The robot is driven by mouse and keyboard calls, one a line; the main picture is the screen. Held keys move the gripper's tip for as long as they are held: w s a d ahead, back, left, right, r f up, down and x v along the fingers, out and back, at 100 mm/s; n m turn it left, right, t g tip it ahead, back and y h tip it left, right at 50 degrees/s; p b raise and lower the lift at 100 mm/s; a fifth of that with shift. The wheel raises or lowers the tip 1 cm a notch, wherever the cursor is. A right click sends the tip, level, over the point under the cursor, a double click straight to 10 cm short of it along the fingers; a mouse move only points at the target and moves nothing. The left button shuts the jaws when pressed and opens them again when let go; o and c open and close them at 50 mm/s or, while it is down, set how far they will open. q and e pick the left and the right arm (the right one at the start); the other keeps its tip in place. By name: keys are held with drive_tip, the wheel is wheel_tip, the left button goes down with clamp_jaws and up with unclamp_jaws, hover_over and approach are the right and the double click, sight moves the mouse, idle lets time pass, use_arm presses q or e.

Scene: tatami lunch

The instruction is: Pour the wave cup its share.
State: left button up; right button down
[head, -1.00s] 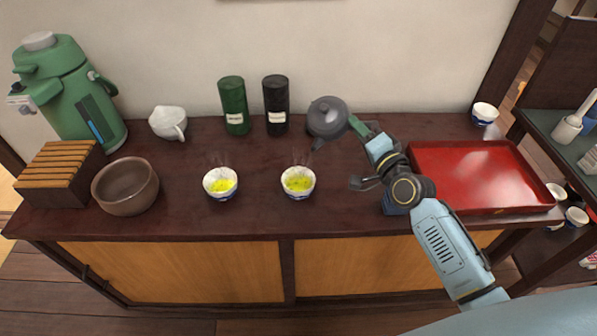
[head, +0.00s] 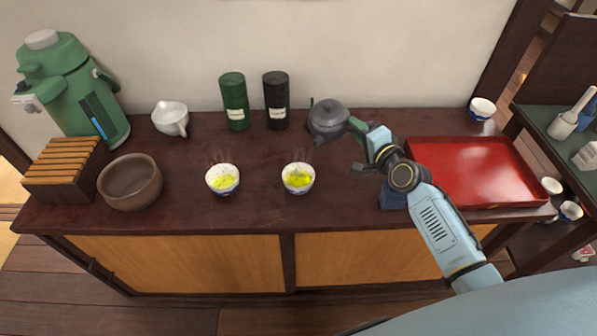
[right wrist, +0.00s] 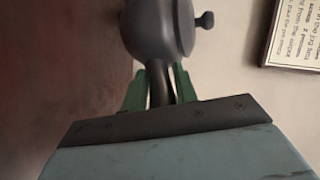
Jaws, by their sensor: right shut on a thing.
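A dark grey teapot (head: 328,117) is at the back of the counter, right of the canisters. My right gripper (head: 358,128) is shut on its side handle; the right wrist view shows the handle (right wrist: 158,85) between green fingers and the pot body (right wrist: 155,28) beyond. The pot looks upright; I cannot tell whether it touches the counter. Another blue-patterned cup (head: 482,109) stands at the back right. The patterns are too small to tell which is the wave cup.
A red tray (head: 470,204) lies right of my arm, with a dark blue object (head: 392,198) beside it. Green (head: 233,98) and black (head: 276,98) canisters stand at the back. A white pitcher (head: 170,117), brown bowl (head: 130,190) and green dispenser (head: 75,85) are left.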

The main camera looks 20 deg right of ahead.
drive_tip(key=shift+w+d+f+m+g+y+p, duration=0.3)
drive_tip(key=shift+w+m+g+p, duration=0.2)
drive_tip(key=shift+p, duration=0.25)
drive_tip(key=shift+w+d+f+p, duration=0.1)
drive_tip(key=shift+w+p, duration=0.05)
drive_tip(key=shift+p, duration=0.15)
drive_tip(key=shift+w+d+f+m+g+p, duration=0.2)
drive_tip(key=shift+m+g+p, duration=0.1)
drive_tip(key=shift+m+g, duration=0.1)
use_arm(q)
drive_tip(key=shift+s+d+r, duration=0.2)
drive_tip(key=shift+s+r, duration=0.05)
drive_tip(key=shift+s, duration=0.45)
drive_tip(key=shift+s+d+r, duration=0.2)
drive_tip(key=shift+s+r, duration=0.05)
drive_tip(key=shift+s, duration=0.45)
drive_tip(key=shift+s+d+r, duration=0.2)
drive_tip(key=shift+s+r, duration=0.05)
drive_tip(key=shift+s, duration=0.45)
use_arm(e)
drive_tip(key=shift+w+d+f+m+g+y, duration=0.15)
drive_tip(key=shift+w+f+m+g+y, duration=0.15)
drive_tip(key=shift+f, duration=0.1)
